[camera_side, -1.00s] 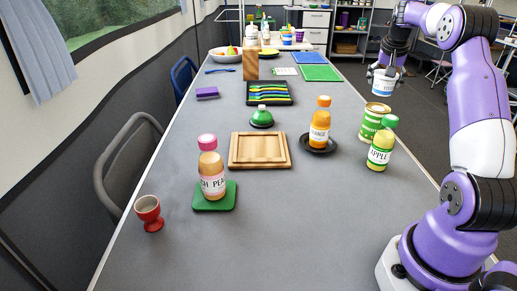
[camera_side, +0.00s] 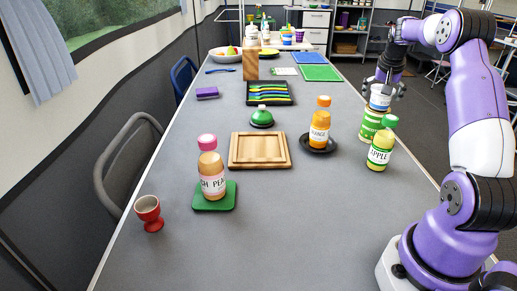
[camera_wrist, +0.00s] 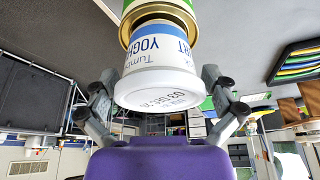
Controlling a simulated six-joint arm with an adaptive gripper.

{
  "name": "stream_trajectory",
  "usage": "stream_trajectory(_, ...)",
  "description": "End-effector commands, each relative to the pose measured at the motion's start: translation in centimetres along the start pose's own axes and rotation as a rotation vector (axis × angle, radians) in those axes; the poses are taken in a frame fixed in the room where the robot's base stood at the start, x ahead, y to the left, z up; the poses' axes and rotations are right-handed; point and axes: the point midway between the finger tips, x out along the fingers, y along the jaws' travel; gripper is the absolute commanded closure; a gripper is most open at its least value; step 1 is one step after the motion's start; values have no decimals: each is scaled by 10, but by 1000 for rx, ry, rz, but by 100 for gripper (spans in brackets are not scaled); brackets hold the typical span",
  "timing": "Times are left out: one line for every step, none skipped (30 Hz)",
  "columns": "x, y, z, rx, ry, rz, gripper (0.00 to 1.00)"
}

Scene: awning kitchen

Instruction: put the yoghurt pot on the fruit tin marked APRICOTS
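The white and blue yoghurt pot (camera_side: 380,98) is upright on top of the green tin (camera_side: 373,124), apparently touching it. The tin's marking cannot be read in these views. In the wrist view the pot (camera_wrist: 155,62) shows its YOGHURT label and date-printed lid, with the tin's gold rim and green side (camera_wrist: 150,10) just beyond it. My gripper (camera_side: 383,88) is around the pot from above. Its fingers (camera_wrist: 160,85) lie against both sides of the pot, with no clear gap.
The APPLE bottle (camera_side: 380,149) stands close in front of the tin. An orange bottle (camera_side: 319,127) on a dark saucer (camera_side: 330,149) stands to the left. A wooden board (camera_side: 259,150) and green bell (camera_side: 262,117) lie further left. The grey table's near middle is clear.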

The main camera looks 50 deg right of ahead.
Motion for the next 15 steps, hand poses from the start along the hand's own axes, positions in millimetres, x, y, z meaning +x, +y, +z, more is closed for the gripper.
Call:
stream_trajectory(0,0,0,0,0,0,0)
stream_trajectory(0,0,0,0,0,0,0)
stream_trajectory(0,0,0,0,0,0,0)
stream_trajectory(0,0,0,0,0,0,0)
stream_trajectory(0,0,0,0,0,0,0)
stream_trajectory(-1,0,0,0,1,0,0)
stream_trajectory(-2,0,-1,0,1,0,0)
stream_trajectory(-4,0,-2,0,2,0,0)
stream_trajectory(-8,0,-2,0,3,-1,0)
stream_trajectory(-13,0,-2,0,4,-1,0)
stream_trajectory(-18,0,-2,1,4,-1,0)
stream_trajectory(-26,0,-3,1,6,-1,0)
stream_trajectory(-32,0,-2,2,5,-1,0)
stream_trajectory(-40,0,-2,2,6,-1,0)
stream_trajectory(-49,0,-2,0,6,-1,0)
